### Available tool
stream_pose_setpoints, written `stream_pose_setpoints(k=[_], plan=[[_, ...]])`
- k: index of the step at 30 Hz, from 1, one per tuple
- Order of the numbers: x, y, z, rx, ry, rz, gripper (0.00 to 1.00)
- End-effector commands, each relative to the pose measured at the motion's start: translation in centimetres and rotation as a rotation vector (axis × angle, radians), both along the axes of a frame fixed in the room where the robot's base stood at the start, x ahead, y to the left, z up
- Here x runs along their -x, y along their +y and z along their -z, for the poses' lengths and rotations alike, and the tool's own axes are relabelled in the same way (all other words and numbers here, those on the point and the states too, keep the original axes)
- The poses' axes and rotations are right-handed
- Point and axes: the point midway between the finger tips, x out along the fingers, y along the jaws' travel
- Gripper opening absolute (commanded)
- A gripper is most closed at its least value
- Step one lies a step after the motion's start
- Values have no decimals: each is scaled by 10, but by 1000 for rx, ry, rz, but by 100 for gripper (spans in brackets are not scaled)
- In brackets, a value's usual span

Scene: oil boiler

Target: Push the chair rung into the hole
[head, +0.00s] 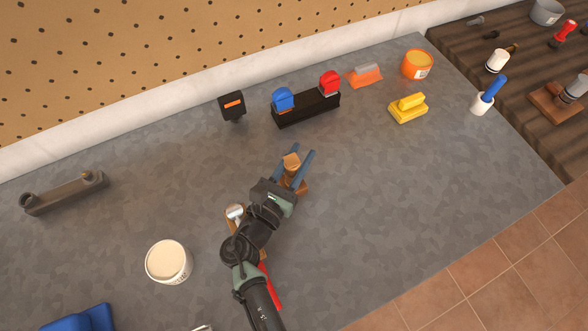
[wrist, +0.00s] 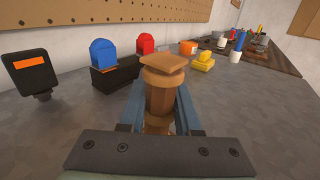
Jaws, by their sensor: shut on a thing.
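A brown turned wooden piece, seemingly the chair rung, stands between my gripper's blue fingers in the head view (head: 291,162). In the wrist view it (wrist: 163,90) looks upright, with a squared cap above a rounded neck. My gripper (head: 296,158) is shut on it, with one finger on each side. More brown wood shows beside the fingers, lower down; I cannot tell whether it is the same piece. The lower end is hidden by my gripper in the wrist view. I cannot make out a hole in either view.
A black stand with blue and red tops (head: 307,107) and a black device with an orange stripe (head: 232,106) stand behind. A yellow block (head: 408,108) is at right. A white tub (head: 169,262) and a grey bracket (head: 64,193) are at left. Grey tabletop right of my gripper is clear.

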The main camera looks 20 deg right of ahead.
Motion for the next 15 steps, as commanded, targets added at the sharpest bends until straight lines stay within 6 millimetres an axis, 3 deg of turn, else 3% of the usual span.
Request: stream_pose_setpoints(k=[8, 15], plan=[[0, 0, -12, 0, -3, 0, 0], [0, 0, -42, -2, -4, 1, 0]])
